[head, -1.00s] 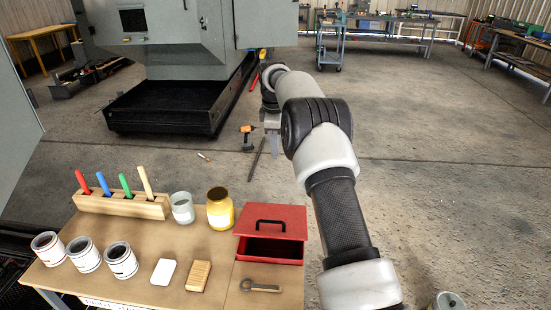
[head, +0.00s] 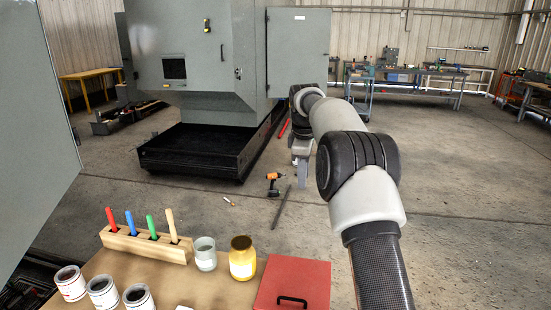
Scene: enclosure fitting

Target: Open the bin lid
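A red box with a flat red lid (head: 290,277) sits at the right end of the wooden bench, cut off by the bottom edge of the head view. A black bar handle (head: 291,299) stands on the lid. The box's front is out of view now. No other bin shows clearly. My gripper (head: 302,182) hangs at the far end of my outstretched arm, pointing down over the floor, well beyond the bench and away from the red box. It is small and seen from behind, so I cannot tell whether its fingers are open or closed.
On the bench, a wooden block (head: 148,243) holds coloured-handled tools. A glass jar (head: 205,254), a yellow jar (head: 242,258) and several cans stand near it. An orange drill (head: 273,184) and a dark bar (head: 281,207) lie on the floor. Floor at right is clear.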

